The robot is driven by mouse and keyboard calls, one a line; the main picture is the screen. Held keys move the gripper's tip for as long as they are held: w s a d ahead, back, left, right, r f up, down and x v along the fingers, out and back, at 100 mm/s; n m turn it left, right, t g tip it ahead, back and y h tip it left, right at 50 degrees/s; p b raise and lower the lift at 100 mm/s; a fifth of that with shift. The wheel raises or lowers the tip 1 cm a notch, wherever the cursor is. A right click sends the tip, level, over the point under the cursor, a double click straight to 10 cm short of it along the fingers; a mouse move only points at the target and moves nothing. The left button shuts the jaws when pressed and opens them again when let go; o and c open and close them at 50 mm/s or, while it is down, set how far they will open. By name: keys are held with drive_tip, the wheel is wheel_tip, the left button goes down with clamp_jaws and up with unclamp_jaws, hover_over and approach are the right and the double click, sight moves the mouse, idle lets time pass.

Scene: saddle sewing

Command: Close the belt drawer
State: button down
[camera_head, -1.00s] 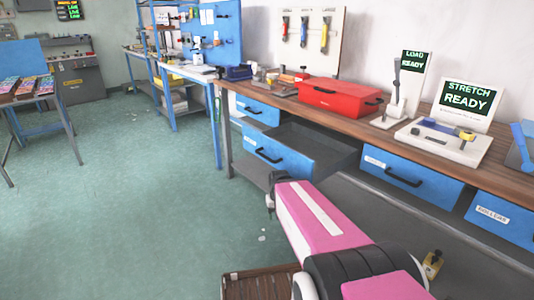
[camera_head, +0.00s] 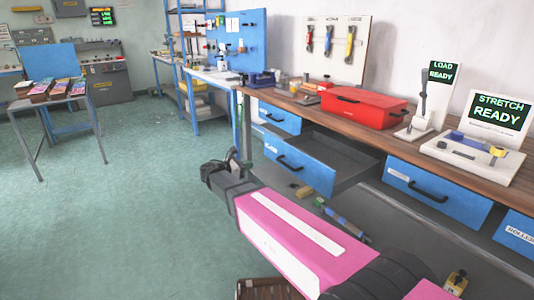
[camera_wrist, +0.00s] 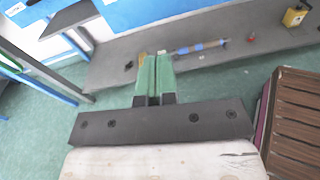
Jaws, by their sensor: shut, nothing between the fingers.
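A blue drawer (camera_head: 300,167) with a dark handle stands pulled out of the bench in the head view, its grey inside showing. It has a small white label that I cannot read clearly. My gripper (camera_head: 233,158) is just left of the drawer front in the picture, apart from it as far as I can tell. In the wrist view its green fingers (camera_wrist: 155,76) are together with nothing between them. A blue and white surface at the top of the wrist view may be part of the drawer or bench; I cannot tell which.
Another blue drawer (camera_head: 280,117) sits above it, and a closed one (camera_head: 436,192) to the right. The lower shelf (camera_wrist: 205,48) holds small tools. A red toolbox (camera_head: 362,107) stands on the benchtop. A slatted brown crate (camera_wrist: 293,125) is at right. Floor at left is open.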

drive_tip(key=a+r+n+t, duration=0.1)
drive_tip(key=a+r, duration=0.1)
drive_tip(key=a, duration=0.1)
approach(271, 150)
drive_tip(key=shift+h, duration=0.4)
drive_tip(key=x, duration=0.7)
drive_tip(key=shift+w+d+f, duration=0.1)
drive_tip(key=shift+d+f, duration=0.15)
drive_tip(key=shift+f, duration=0.1)
drive_tip(key=x, duration=2.8)
drive_tip(key=shift+w+a+r, duration=0.1)
drive_tip(key=shift+w+r, duration=0.05)
